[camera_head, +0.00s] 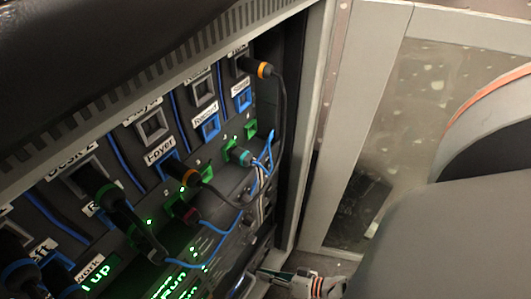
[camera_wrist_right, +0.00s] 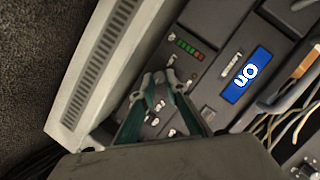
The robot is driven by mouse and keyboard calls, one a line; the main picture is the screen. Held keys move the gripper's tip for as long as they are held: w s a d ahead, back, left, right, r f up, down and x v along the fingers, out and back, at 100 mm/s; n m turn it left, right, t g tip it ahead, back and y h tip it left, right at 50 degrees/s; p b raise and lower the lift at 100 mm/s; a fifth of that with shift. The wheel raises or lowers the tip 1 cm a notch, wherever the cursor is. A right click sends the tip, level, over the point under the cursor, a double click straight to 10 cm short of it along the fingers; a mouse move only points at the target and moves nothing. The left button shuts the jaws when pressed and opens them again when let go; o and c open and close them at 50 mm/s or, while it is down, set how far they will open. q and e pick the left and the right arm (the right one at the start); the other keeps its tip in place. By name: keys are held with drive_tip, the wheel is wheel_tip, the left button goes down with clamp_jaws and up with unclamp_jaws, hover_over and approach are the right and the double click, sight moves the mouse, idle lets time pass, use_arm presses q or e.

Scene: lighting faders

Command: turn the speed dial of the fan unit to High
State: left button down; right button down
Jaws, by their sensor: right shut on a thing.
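My right gripper (camera_head: 272,273) is at the bottom of the head view, against the lower part of the rack's front. In the right wrist view its two teal fingers (camera_wrist_right: 160,84) come together on what looks like the speed dial of the fan unit. The dial is almost wholly hidden by the fingertips, so its pointer and setting cannot be read. My left gripper is not in view.
The rack's patch panel (camera_head: 150,127) fills the left of the head view, with labelled sockets, plugs and hanging cables (camera_head: 277,130) above my right gripper. A grey rack post (camera_head: 312,120) stands beside it. Loose cables (camera_wrist_right: 290,110) show at right in the wrist view.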

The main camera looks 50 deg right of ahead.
idle(0.5)
drive_tip(key=c, duration=2)
unclamp_jaws()
drive_tip(key=shift+v, duration=0.8)
drive_tip(key=v, duration=1)
drive_tip(key=shift+s+r, duration=0.1)
drive_tip(key=shift+s, duration=0.05)
